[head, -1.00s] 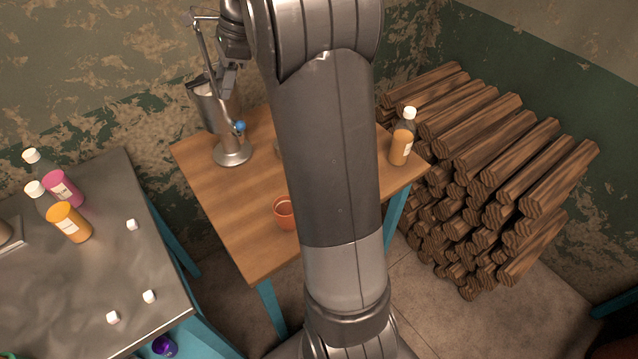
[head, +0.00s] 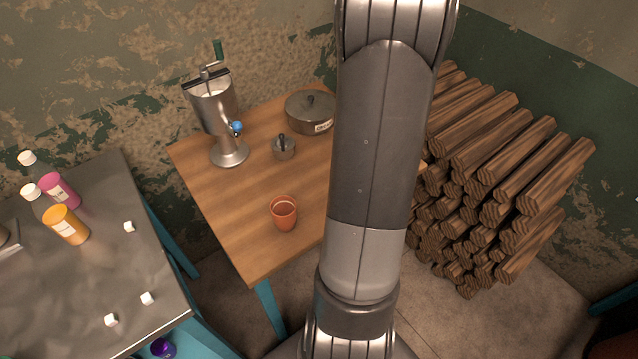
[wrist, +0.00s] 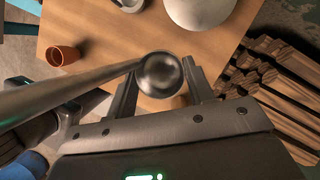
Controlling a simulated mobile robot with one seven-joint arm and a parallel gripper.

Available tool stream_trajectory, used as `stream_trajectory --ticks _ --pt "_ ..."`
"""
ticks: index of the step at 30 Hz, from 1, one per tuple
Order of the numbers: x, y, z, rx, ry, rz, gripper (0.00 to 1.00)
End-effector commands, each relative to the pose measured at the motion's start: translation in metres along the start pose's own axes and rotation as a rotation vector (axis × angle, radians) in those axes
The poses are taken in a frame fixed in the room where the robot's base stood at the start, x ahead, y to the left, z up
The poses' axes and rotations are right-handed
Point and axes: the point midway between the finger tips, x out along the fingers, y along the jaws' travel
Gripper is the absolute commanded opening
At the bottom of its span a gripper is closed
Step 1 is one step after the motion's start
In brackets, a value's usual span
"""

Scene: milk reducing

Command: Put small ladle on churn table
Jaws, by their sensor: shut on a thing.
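The small metal ladle (wrist: 160,72) is in my gripper (wrist: 160,82) in the wrist view. Its round bowl shows between the two fingers, and its long handle runs out to the left. The ladle and gripper appear above the wooden churn table (wrist: 105,35); their exact height is unclear. In the head view the churn table (head: 240,205) stands in the middle, with the metal churn (head: 212,110) at its back left. My gripper and the ladle are hidden in the head view, and my arm covers the table's right side.
Firewood (head: 500,180) is stacked to the right. A grey table (head: 85,270) with bottles is on the left. The churn table's front left is clear.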

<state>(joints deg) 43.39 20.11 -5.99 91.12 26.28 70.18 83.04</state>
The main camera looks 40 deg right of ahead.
Motion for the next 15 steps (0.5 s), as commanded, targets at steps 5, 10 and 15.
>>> stream_trajectory --ticks 5,10,15 --pt "0.044 0.001 -0.019 0.003 0.001 0.004 0.25" --pt "0.090 0.001 -0.038 0.002 0.000 0.003 0.25" --pt "0.122 0.000 -0.051 0.000 0.000 0.001 0.25"
